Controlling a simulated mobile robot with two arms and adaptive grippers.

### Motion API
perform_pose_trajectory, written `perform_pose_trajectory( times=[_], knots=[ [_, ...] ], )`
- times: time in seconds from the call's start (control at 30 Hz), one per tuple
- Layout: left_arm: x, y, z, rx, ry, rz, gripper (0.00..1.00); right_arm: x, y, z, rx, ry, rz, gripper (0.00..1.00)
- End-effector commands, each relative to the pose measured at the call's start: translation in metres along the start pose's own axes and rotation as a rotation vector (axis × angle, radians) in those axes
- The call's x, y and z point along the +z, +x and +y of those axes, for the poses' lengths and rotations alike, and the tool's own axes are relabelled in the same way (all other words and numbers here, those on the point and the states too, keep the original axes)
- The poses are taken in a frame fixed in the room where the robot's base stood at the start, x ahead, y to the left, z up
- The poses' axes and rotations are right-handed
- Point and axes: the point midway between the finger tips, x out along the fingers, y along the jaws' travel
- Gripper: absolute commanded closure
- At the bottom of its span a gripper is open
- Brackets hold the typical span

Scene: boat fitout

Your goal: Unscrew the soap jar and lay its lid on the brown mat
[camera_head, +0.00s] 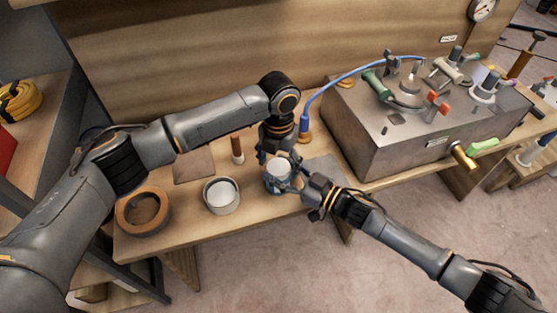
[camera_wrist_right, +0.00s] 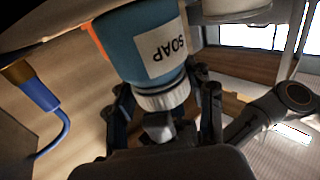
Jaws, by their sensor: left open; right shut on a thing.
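The soap jar (camera_head: 277,186) is blue with a white lid (camera_head: 278,167) and stands near the middle of the bench. In the right wrist view the jar (camera_wrist_right: 147,45) appears upside down with its SOAP label showing, and its ribbed lid (camera_wrist_right: 165,97) is on it. The brown mat (camera_head: 194,166) lies bare, left of the jar.
A pot with a white top (camera_head: 221,195) stands between jar and mat, and a brown ring (camera_head: 143,209) lies at the left. A brown-topped bottle (camera_head: 237,150) stands behind. A blue hose (camera_head: 345,77) runs to a large metal box (camera_head: 385,140) at right. A grey mat (camera_head: 324,167) lies nearby.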

Motion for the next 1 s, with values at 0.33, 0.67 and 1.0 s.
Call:
perform_pose_trajectory(
  times=[0.33, 0.67, 1.0],
  knots=[
    [0.0000, -0.0002, -0.0001, 0.000, -0.003, 0.000, 0.82, 0.0000, 0.0000, 0.0002, 0.000, 0.000, 0.000, 1.00],
    [-0.0002, -0.0002, 0.0000, -0.001, -0.296, 0.001, 0.82, 0.0000, 0.0000, 0.0004, 0.001, 0.000, 0.000, 1.00],
    [-0.0001, -0.0004, 0.0001, 0.000, -0.302, 0.001, 0.28, 0.0001, 0.0000, 0.0007, 0.002, 0.000, -0.001, 1.00]
  ],
)
